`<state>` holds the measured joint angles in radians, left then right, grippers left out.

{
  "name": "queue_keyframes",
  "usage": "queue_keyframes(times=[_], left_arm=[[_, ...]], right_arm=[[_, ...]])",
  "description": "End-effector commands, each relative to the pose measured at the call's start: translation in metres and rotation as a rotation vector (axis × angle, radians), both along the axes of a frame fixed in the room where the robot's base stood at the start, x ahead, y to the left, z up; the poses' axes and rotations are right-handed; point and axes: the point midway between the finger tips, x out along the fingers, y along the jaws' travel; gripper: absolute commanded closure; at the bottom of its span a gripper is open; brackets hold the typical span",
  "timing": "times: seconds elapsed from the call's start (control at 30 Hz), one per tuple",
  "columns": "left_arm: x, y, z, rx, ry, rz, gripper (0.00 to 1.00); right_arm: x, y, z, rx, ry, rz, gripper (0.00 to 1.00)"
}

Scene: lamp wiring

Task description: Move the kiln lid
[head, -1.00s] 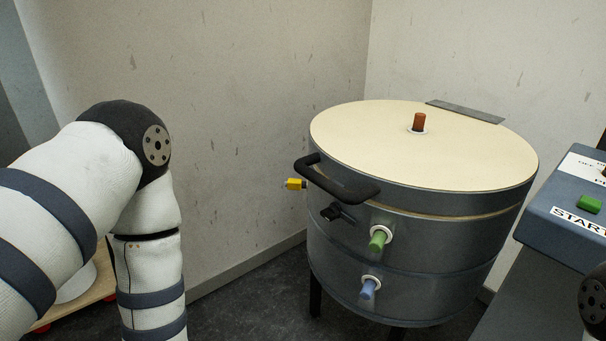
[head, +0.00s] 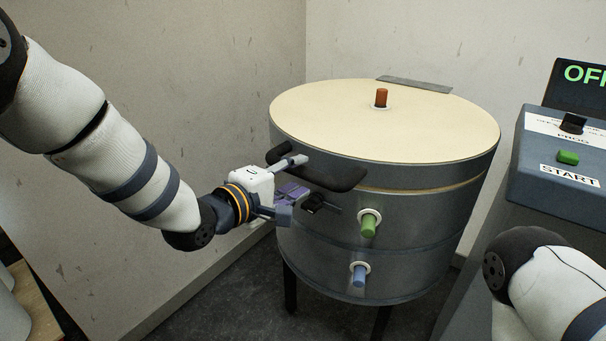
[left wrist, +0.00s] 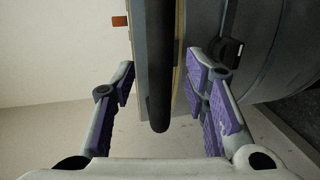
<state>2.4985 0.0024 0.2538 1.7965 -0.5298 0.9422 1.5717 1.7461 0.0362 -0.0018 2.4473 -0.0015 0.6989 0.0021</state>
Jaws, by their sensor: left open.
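The kiln lid (head: 330,113) is a cream disc with a grey rim, lying shut on the round grey kiln (head: 415,230). A brown peg stands upright on its top. The black lid handle (head: 335,172) sticks out from the front left rim. My left gripper (head: 291,187) is open at the left end of the handle. In the left wrist view, the handle (left wrist: 160,65) runs between the purple-padded fingers of the left gripper (left wrist: 162,82), with a visible gap on both sides. The black latch (head: 318,203) sits below the handle. My right gripper is out of view.
A green peg (head: 369,226) and a blue peg (head: 359,275) stick out from the kiln's front. A control box (head: 560,185) with a green button and an OFF display stands at right. Walls stand close behind and left. My right arm shows at lower right.

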Motion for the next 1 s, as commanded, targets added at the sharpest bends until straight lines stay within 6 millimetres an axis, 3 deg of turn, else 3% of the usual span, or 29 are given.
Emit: queue_keyframes(times=[0.2, 0.5, 0.7, 0.9, 1.0], left_arm=[[0.025, -0.018, -0.009, 0.001, 0.002, 0.001, 0.59], [0.029, -0.02, -0.007, 0.0, 0.001, 0.002, 0.59], [0.028, -0.02, -0.007, 0.0, 0.001, 0.002, 1.0], [0.03, -0.02, -0.005, -0.001, 0.0, 0.001, 1.0], [0.038, -0.023, 0.011, -0.006, -0.003, -0.004, 1.0]], right_arm=[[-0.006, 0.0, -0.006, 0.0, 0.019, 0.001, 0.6], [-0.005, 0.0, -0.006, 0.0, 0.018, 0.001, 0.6], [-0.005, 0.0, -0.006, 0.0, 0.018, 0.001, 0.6], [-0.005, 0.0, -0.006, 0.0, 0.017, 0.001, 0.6], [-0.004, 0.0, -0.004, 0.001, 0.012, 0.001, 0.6]])
